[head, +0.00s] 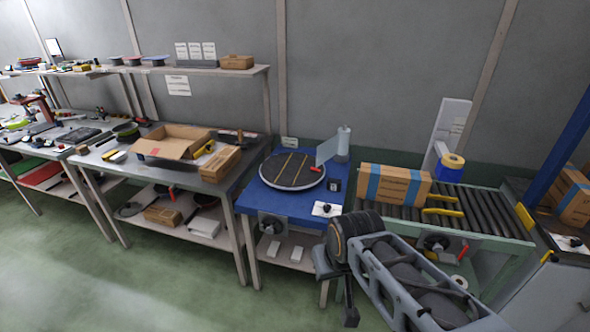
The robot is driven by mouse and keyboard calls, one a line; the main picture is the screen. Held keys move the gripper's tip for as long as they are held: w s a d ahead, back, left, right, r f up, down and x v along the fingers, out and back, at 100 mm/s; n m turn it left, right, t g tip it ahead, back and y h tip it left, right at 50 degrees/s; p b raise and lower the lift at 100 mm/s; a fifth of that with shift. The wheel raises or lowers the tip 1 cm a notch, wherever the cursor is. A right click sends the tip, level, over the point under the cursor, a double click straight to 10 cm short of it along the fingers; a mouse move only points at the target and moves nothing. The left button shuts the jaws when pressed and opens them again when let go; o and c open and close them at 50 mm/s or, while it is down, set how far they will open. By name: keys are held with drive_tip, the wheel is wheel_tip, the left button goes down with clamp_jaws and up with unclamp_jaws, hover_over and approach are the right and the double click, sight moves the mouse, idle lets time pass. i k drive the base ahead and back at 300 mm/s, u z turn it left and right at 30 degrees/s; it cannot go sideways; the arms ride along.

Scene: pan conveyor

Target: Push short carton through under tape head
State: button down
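A brown carton with blue bands (397,186) lies on the left end of the roller conveyor (487,210). The tape head, with a yellow roll and a blue part (451,167), stands on a pale upright post just behind and to the right of this carton. Whether the carton reaches under it cannot be told. My gripper (342,290) hangs at the end of my arm in front of the blue table, below and left of the carton and apart from it. Its fingers are dark and small, so their opening is unclear.
Yellow guides (443,205) lie on the rollers right of the carton. A second blue-banded carton (574,202) stands at the far right. A blue table with a round turntable (292,171) adjoins the conveyor on the left. The rollers right of the guides are clear.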

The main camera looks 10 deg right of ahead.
sight(390, 184)
drive_tip(key=u, duration=0.25)
drive_tip(key=i, duration=1.65)
